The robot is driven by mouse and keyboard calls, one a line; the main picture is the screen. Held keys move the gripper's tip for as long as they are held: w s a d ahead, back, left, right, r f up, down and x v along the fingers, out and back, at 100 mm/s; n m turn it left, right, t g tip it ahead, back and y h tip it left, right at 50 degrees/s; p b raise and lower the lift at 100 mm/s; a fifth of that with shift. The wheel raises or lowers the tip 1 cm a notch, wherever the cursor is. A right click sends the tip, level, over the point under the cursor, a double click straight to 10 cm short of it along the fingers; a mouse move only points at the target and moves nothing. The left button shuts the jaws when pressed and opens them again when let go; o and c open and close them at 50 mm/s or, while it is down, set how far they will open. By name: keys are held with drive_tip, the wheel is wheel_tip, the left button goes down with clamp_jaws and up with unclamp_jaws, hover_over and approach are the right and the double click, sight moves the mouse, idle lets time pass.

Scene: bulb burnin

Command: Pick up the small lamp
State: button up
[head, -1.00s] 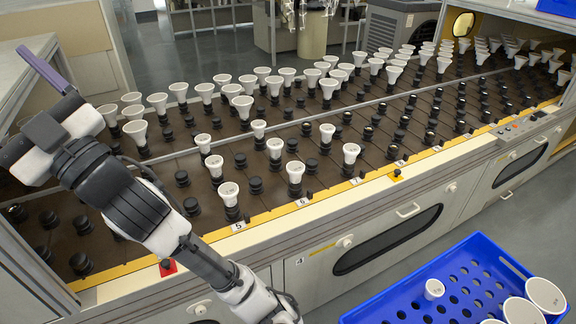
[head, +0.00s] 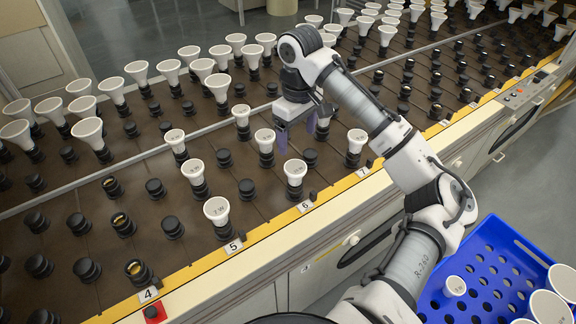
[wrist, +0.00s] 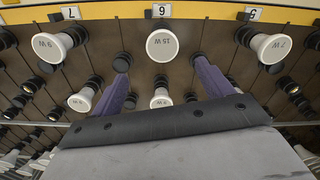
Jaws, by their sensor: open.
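My gripper (head: 303,133) is open and empty above the rack, pointing down, with purple fingers; it also shows in the wrist view (wrist: 160,70). Several small white lamps stand upright in black sockets near the rack's front. A "15 W" lamp (wrist: 165,43) behind label 6 also shows in the head view (head: 295,172). Another small lamp (wrist: 160,98) appears between the fingers in the wrist view; in the head view (head: 265,140) it is just left of the near finger. No contact is visible. A small lamp (head: 454,286) also sits in the blue crate. Which lamp is meant cannot be told.
Neighbouring lamps stand behind label 5 (head: 217,210) and label 7 (head: 356,143). Larger lamps (head: 137,72) fill the back rows. Empty sockets (head: 172,224) lie front left. The blue crate (head: 490,255) at lower right also holds larger lamps (head: 549,307).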

sight(296, 167)
wheel_tip(296, 167, down, 8)
drive_tip(key=shift+s+d+r, duration=0.1)
drive_tip(key=shift+s, duration=0.05)
drive_tip(key=shift+a+f+p, duration=0.2)
drive_tip(key=shift+f+p, duration=0.55)
drive_tip(key=shift+f, duration=2.15)
drive_tip(key=c, duration=1.1)
drive_tip(key=shift+r, duration=0.1)
